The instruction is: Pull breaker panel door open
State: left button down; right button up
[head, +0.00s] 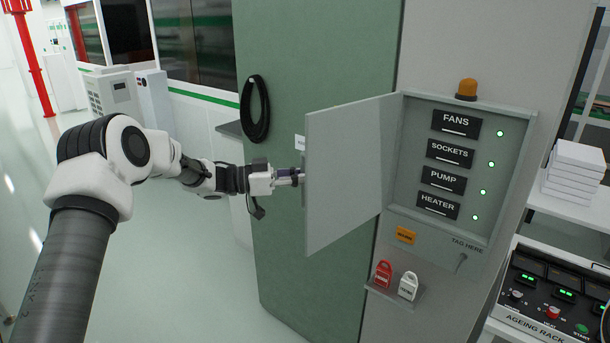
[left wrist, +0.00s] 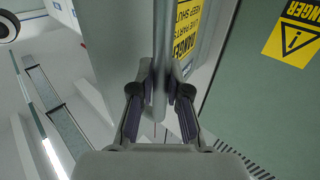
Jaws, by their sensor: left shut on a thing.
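The breaker panel door (head: 343,178) is a light grey plate, swung wide open on the left of the panel box. Its inside faces the head camera. The open panel (head: 410,170) shows labels FANS, SOCKETS, PUMP and HEATER, each with a lit green light. My left gripper (head: 300,179) is at the door's free outer edge. In the left wrist view my left gripper (left wrist: 161,92) has its two fingers closed around the upright grey door handle (left wrist: 160,75). A yellow danger label (left wrist: 187,28) shows beside it. My right gripper is out of view.
An orange beacon (head: 467,88) sits on top of the panel. Red (head: 383,273) and white (head: 408,286) padlock-like tags stand on a small shelf below. A black cable coil (head: 255,108) hangs on the green wall (head: 300,60). An ageing rack (head: 550,300) stands at right. Floor at left is clear.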

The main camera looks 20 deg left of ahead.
pick_arm(q)
jog(key=c, duration=1.2)
grip_release()
jog(key=shift+o, duration=0.3)
jog(key=shift+d, duration=0.2)
jog(key=v, duration=1.2)
